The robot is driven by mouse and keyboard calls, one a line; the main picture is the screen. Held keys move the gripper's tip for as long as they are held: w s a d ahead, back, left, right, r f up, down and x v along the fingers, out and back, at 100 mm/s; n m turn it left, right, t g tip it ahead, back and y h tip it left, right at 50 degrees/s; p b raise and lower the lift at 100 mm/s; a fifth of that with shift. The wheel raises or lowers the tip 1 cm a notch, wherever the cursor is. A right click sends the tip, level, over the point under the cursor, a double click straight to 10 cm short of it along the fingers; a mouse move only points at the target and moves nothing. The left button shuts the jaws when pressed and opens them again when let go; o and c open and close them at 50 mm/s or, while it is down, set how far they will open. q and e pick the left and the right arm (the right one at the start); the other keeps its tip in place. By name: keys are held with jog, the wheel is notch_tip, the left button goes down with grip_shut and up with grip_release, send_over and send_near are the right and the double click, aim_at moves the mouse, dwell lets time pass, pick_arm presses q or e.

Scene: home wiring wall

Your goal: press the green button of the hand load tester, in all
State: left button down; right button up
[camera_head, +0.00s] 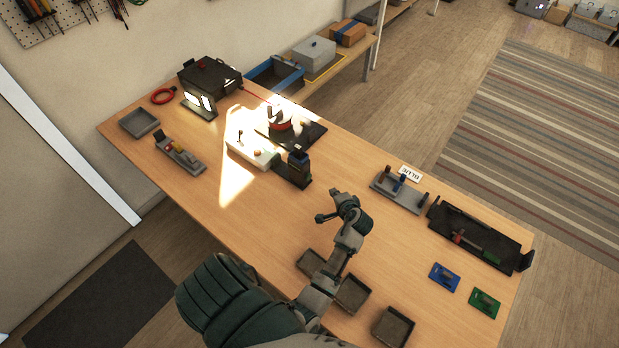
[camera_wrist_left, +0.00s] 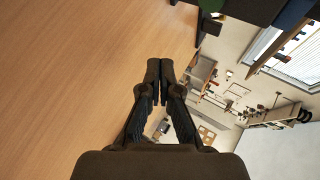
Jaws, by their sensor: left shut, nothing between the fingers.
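A dark upright device with blue and green parts (camera_head: 294,168), which looks like the hand load tester, stands on the table near its middle. Its button is too small to make out. My left gripper (camera_head: 322,217) is in front of it and to its right in the head view, apart from it. In the left wrist view my left gripper (camera_wrist_left: 160,80) has its fingers together with nothing between them. Green and blue parts, seemingly of the device (camera_wrist_left: 252,45), show at the top right of that view. My right gripper is not in view.
A white box (camera_head: 245,150) with an orange knob stands left of the device, and a black plate (camera_head: 310,133) lies behind. Small open trays (camera_head: 393,327) lie at the front edge. A rack with levers (camera_head: 400,193) stands right. Bare tabletop (camera_head: 240,205) lies to the front left.

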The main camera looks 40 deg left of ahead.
aim_at(308, 177)
pick_arm(q)
jog(key=a, duration=0.6)
jog(key=shift+s+a+r+p, duration=0.15)
jog(key=shift+s+p, duration=0.15)
jog(key=shift+s, duration=0.05)
jog(key=shift+a, duration=0.6)
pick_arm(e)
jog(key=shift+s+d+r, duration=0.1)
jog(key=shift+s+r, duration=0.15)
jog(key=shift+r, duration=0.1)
pick_arm(q)
jog(key=shift+d, duration=0.15)
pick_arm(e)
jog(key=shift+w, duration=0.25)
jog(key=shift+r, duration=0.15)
pick_arm(q)
jog(key=shift+s+a+p, duration=0.15)
jog(key=shift+a+p, duration=0.25)
jog(key=shift+p, duration=0.2)
jog(key=shift+a, duration=0.1)
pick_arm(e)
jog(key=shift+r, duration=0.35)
